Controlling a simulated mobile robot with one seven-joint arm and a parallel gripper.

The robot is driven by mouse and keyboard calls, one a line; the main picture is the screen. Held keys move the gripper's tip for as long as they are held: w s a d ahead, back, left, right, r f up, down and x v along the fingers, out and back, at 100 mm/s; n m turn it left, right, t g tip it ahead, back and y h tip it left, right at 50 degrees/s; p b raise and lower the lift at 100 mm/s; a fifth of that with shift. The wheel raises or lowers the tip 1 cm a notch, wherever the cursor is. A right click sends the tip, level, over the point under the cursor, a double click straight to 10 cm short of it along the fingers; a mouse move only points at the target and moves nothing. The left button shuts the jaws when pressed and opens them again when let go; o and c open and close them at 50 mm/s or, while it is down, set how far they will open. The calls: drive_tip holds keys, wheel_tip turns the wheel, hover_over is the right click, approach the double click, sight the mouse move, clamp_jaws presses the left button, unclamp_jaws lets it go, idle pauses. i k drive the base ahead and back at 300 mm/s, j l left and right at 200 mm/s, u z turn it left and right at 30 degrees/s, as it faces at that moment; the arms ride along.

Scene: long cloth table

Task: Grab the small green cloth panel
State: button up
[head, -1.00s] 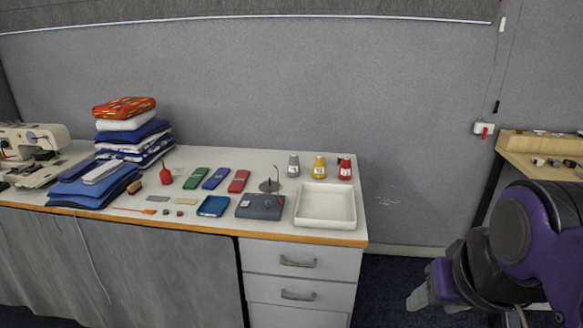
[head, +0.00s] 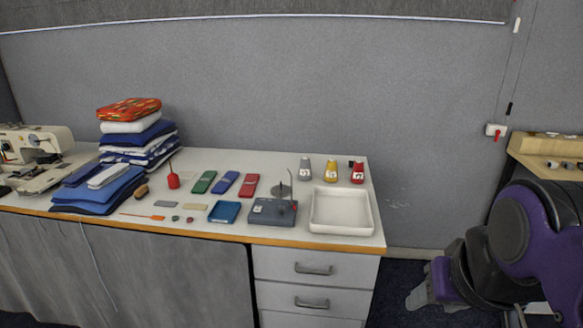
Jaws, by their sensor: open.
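The small green cloth panel (head: 200,182) lies flat on the white table (head: 235,160), left of a blue panel (head: 224,183) and a red panel (head: 249,185) of similar shape. My gripper (head: 418,299) is at the lower right, beyond the table's right end and well apart from the green panel. It appears open and empty. Nothing hides the green panel.
A red oil can (head: 173,179) stands left of the green panel. A teal pad (head: 224,212), a grey-blue box (head: 273,212) with a thin rod and a white tray (head: 341,212) lie nearer the front right. Folded cloth stacks (head: 139,142) and a sewing machine (head: 30,150) fill the left.

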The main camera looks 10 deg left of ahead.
sight(200, 187)
drive_tip(key=i+j, duration=0.15)
drive_tip(key=j, duration=0.25)
drive_tip(key=i+j, duration=0.15)
drive_tip(key=j, duration=0.25)
drive_tip(key=i+j, duration=0.1)
drive_tip(key=j, duration=0.3)
drive_tip(key=i+j, duration=0.15)
drive_tip(key=j, duration=0.25)
drive_tip(key=i+j, duration=0.15)
drive_tip(key=j, duration=0.3)
drive_tip(key=i+j, duration=0.15)
drive_tip(key=j, duration=0.25)
